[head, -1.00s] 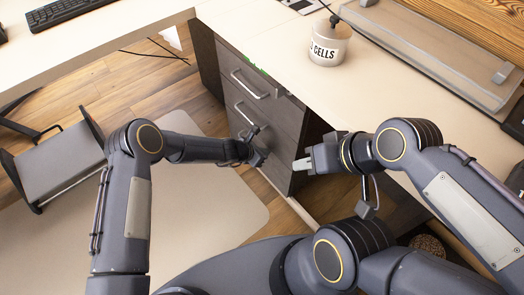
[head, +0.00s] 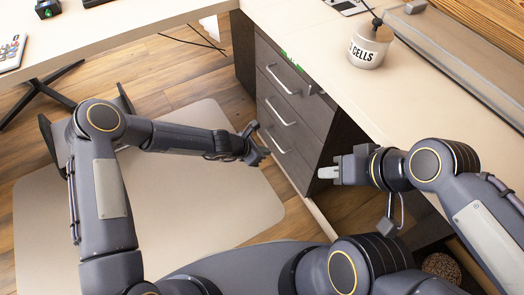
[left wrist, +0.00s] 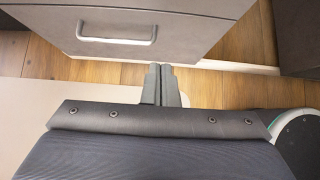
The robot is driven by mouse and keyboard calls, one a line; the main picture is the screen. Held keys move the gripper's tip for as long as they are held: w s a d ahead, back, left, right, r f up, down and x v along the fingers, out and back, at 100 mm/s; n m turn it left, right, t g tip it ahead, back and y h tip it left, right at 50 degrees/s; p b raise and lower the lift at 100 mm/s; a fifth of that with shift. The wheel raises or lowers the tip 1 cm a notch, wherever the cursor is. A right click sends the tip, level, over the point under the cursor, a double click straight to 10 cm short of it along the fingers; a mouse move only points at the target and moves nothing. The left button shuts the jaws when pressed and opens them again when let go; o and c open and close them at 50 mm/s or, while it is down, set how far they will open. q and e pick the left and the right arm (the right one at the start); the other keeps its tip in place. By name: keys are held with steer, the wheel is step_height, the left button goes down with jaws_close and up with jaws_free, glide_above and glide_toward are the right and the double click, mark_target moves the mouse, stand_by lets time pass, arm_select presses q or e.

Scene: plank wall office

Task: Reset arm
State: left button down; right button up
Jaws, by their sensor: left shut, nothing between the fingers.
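My left gripper (head: 260,148) is in the middle of the head view, in front of the drawer cabinet (head: 283,85) and apart from it. In the left wrist view its two fingers (left wrist: 161,84) are together with nothing between them. My right gripper (head: 325,173) is right of it, beside the cabinet's lower right edge. Its pale fingertip shows from the side, and I cannot tell whether its fingers are apart. Both arms are bent, with the forearms toward the middle.
A second desk (head: 140,28) runs along the top left. A pale floor mat (head: 190,200) lies below my left arm. The cabinet's drawers have metal handles (head: 282,80). Wooden floor shows around the mat.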

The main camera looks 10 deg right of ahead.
arm_select(q)
steer(key=s+a+r+m+t, duration=0.1)
steer(key=a+r+m, duration=0.6)
steer(key=r, duration=0.6)
steer(key=s+a+r+m+t, duration=0.15)
steer(key=a+r+m, duration=0.35)
steer(key=a+r, duration=0.6)
steer(key=s+a+r+m+y, duration=0.2)
steer(key=s+a+r+m, duration=0.15)
steer(key=s+a, duration=0.6)
steer(key=s+a+r+m+y, duration=0.25)
steer(key=s+a+m, duration=0.2)
steer(key=s, duration=0.95)
step_height(320, 180, up, 29)
steer(key=p, duration=3)
steer(key=shift+s+a+r, duration=0.15)
steer(key=shift+a, duration=0.15)
